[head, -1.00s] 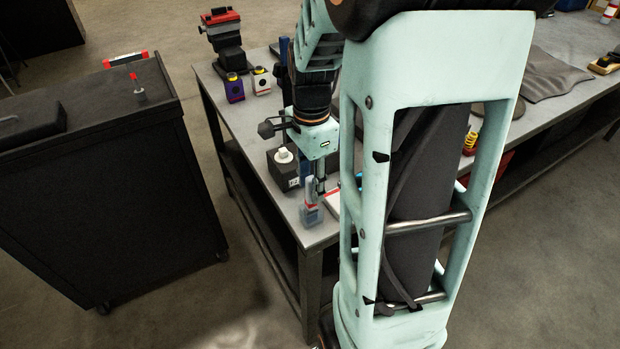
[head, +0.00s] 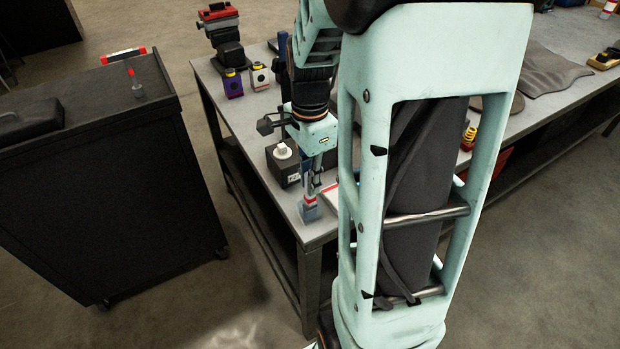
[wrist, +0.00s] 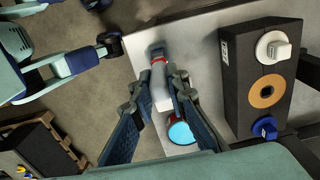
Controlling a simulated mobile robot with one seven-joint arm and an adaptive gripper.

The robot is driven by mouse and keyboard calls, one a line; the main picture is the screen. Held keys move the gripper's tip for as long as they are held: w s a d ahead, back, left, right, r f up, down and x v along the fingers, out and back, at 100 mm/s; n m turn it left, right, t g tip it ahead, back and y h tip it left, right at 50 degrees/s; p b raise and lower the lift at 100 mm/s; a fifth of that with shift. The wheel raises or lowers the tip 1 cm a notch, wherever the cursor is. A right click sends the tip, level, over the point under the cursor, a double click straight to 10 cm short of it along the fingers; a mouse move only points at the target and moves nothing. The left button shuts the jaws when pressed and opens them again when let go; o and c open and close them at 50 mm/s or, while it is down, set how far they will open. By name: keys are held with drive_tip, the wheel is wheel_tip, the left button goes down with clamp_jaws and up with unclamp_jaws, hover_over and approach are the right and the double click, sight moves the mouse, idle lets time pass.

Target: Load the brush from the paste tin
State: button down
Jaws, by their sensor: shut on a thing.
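The brush, with a red band and a dark head, shows in the wrist view (wrist: 158,58) just beyond my fingertips. It points away from the camera. My gripper (wrist: 160,82) is shut on its pale handle. In the head view the brush (head: 310,208) hangs from my gripper (head: 313,186) near the bench's front corner. I cannot tell if its tip touches the bench. The paste tin (wrist: 181,133), round with a red rim and bright cyan top, is in the wrist view beside the right finger, which partly covers it. The brush head is apart from the tin.
A dark box (head: 286,166) with a white knob stands on the bench beside my gripper; its orange ring and blue knob show in the wrist view. Purple and white containers (head: 233,84) stand farther back. A black cart (head: 110,190) is left, across a floor gap.

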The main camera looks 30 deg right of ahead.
drive_tip(key=shift+r+p, duration=2.55)
drive_tip(key=shift+r, duration=0.7)
